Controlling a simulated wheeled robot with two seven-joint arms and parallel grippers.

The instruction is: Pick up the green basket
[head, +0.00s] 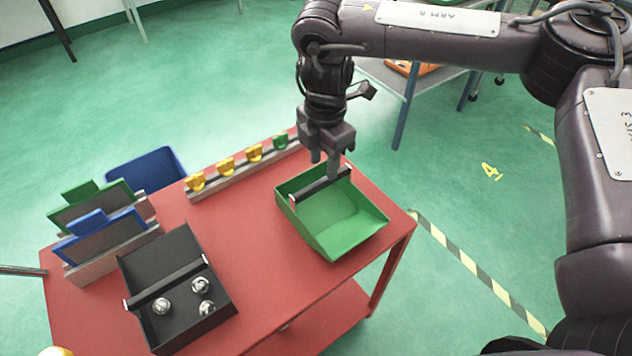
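The green basket (335,222) is an open, empty tray with a dark bar handle (318,188) across its back end. It stands on the right part of the red table. My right gripper (324,168) points down at the handle from above. Its two fingers show apart, one near the bar and one farther back. I cannot tell whether either finger touches the bar. My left gripper is not in view.
A black tray (165,245) with a bar handle holds 3 shiny metal parts. Green and blue panels (100,235) stand in holders at left. A rail (240,180) with yellow and green clips runs along the back. A blue bin (145,168) is behind the table (270,285).

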